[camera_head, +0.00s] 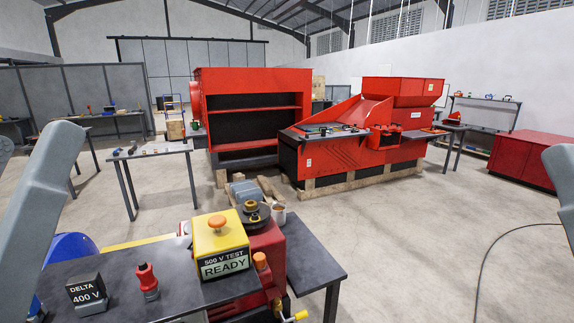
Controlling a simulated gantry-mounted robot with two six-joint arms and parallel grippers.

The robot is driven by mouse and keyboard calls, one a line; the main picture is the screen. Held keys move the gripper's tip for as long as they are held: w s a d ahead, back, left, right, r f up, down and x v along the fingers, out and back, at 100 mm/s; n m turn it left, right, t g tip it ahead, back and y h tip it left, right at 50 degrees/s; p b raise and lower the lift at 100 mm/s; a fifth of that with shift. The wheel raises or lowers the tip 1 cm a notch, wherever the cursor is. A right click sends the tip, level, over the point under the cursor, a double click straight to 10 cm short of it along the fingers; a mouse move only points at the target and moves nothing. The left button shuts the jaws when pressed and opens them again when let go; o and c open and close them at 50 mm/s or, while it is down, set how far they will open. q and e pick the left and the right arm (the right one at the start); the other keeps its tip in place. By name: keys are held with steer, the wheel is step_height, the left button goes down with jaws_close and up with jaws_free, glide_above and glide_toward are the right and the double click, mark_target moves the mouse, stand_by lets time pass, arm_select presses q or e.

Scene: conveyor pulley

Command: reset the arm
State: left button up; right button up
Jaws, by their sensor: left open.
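My left arm (42,190) comes in as a grey link at the left edge. My left gripper (190,317) barely shows at the bottom edge, in front of the dark workbench (130,270); it is open, and its fingers are mostly cut off. I cannot tell if it touches anything. A grey link of my right arm (563,180) shows at the right edge; my right gripper is out of the picture.
The bench holds a yellow test box (220,238) reading READY, a black DELTA 400 V block (86,294), a red plug-like piece (147,281) and a dark pulley (254,214) on a red machine (268,250). Large red machines (345,150) stand behind.

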arm_select(q)
step_height(320, 180, up, 38)
steer(key=m+p, duration=0.2)
steer(key=p, duration=3.6)
step_height(320, 180, down, 61)
steer(key=b, duration=6)
steer(key=shift+w+b, duration=0.3)
steer(key=shift+b, duration=0.05)
